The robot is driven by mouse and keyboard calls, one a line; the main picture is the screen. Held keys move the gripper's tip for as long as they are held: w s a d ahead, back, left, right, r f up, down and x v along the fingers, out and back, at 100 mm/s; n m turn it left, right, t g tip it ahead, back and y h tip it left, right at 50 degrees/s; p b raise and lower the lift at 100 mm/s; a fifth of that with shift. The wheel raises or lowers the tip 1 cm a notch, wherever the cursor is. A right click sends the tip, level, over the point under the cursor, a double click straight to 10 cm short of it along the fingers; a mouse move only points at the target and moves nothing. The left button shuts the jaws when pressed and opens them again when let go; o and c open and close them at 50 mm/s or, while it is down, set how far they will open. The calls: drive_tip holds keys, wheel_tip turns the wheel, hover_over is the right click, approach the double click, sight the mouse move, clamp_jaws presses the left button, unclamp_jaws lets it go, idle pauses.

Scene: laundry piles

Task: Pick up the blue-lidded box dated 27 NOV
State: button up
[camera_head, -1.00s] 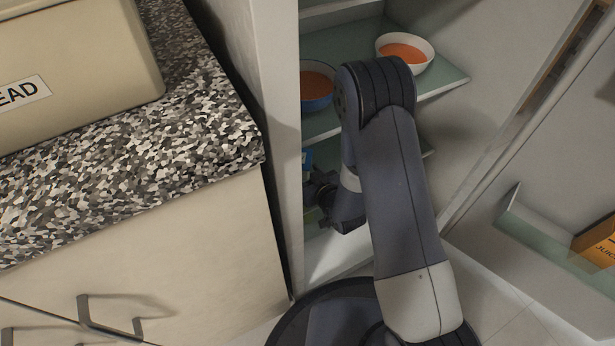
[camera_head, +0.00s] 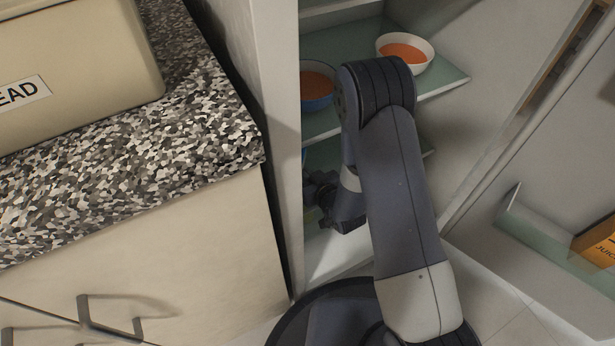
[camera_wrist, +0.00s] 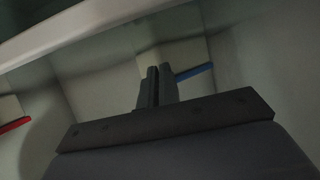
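My gripper (camera_wrist: 159,84) shows in the wrist view with its two fingers close together, apparently shut, and nothing is clearly seen between them. A pale box with a blue lid (camera_wrist: 194,72) is just beyond the fingertips and partly hidden by them. No date on it can be read. In the head view only a small blue patch (camera_head: 304,154) shows at the cabinet's left edge, near my gripper (camera_head: 324,200). A red lid edge (camera_wrist: 14,125) shows at the left of the wrist view.
My arm reaches into an open cabinet with glass shelves (camera_head: 440,84). A white bowl (camera_head: 418,64) and a blue bowl (camera_head: 317,100) of orange food stand above my gripper. The cabinet's left wall (camera_head: 282,130) is close beside it. An orange juice carton (camera_head: 597,243) is at the right.

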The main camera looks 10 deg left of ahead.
drive_tip(key=o, duration=2.1)
